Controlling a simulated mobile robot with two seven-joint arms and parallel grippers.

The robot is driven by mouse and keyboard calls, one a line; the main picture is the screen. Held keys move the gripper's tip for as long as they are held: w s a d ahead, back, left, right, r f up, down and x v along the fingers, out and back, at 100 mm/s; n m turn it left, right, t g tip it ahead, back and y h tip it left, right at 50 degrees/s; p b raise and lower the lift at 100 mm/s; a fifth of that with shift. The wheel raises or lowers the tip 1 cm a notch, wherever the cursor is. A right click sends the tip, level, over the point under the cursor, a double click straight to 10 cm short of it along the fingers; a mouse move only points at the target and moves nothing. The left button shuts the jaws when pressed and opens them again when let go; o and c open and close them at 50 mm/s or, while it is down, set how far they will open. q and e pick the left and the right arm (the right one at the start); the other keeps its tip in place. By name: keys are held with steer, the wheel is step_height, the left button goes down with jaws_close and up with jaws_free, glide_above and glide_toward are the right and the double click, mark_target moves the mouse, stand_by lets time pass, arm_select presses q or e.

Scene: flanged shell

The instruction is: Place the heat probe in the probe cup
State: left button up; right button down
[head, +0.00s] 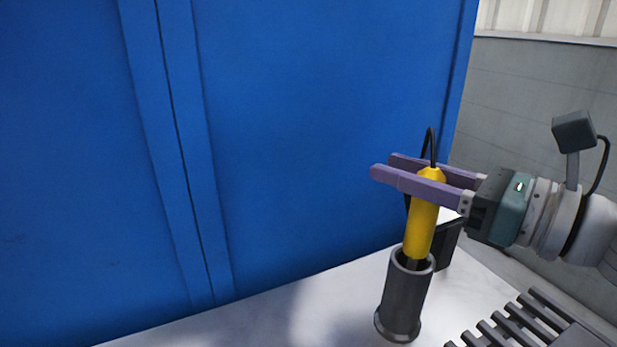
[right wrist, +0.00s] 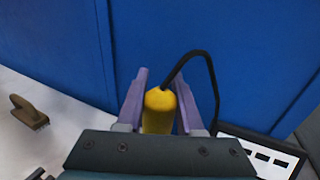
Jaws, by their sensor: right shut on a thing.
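The heat probe (head: 422,228) has a yellow body with a black cable at its top. My right gripper (head: 384,166) is shut on its upper part and holds it nearly upright. The probe cup (head: 403,301) is a dark grey cylinder with a flared foot on the white surface. The probe's dark lower end is at the cup's mouth and seems to enter it; how deep, I cannot tell. In the right wrist view the probe (right wrist: 160,108) shows between the purple fingers, and the cup is hidden. My left gripper is in neither view.
A large blue panel wall (head: 300,130) stands behind the cup. A dark slatted rack (head: 530,322) lies at the front right. In the right wrist view a brown-handled brush (right wrist: 30,112) lies on the left, and a white-and-black panel (right wrist: 262,152) is on the right.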

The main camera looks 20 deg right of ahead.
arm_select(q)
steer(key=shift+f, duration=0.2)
arm_select(e)
steer(key=shift+f, duration=0.45)
steer(key=shift+f, duration=0.15)
steer(key=c, duration=1)
jaws_free()
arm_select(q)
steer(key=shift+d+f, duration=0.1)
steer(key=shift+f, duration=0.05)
arm_select(e)
steer(key=o, duration=0.5)
steer(key=shift+c, duration=0.2)
arm_select(q)
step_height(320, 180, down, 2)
steer(key=b, duration=0.2)
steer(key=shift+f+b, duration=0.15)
steer(key=shift+b, duration=0.15)
arm_select(e)
steer(key=v, duration=1.2)
